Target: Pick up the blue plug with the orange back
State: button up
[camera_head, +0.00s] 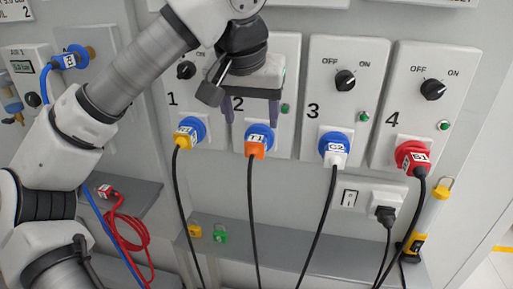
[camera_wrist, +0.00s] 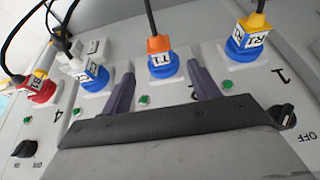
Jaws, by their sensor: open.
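The blue plug with the orange back (camera_head: 259,139), labelled T1, sits in the socket of panel 2, with a black cable hanging from it. It also shows in the wrist view (camera_wrist: 161,62). My gripper (camera_head: 250,112) is open and empty just above this plug, its two dark fingers pointing down. In the wrist view the fingertips (camera_wrist: 161,74) lie to either side of the plug, with a visible gap to each. I cannot tell whether the tips reach as deep as the plug.
A blue plug with a yellow back (camera_head: 189,132) is left of it. A blue plug with a white back (camera_head: 334,148) and a red plug (camera_head: 413,157) are to the right. Dials (camera_head: 345,80) and green buttons (camera_head: 364,116) stick out. A grey shelf (camera_head: 290,245) runs below.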

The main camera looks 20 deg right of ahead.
aim_at(255, 140)
jog(key=x, duration=0.8)
jog(key=shift+w+d+f, duration=0.1)
jog(key=shift+f, duration=0.05)
jog(key=c, duration=1.1)
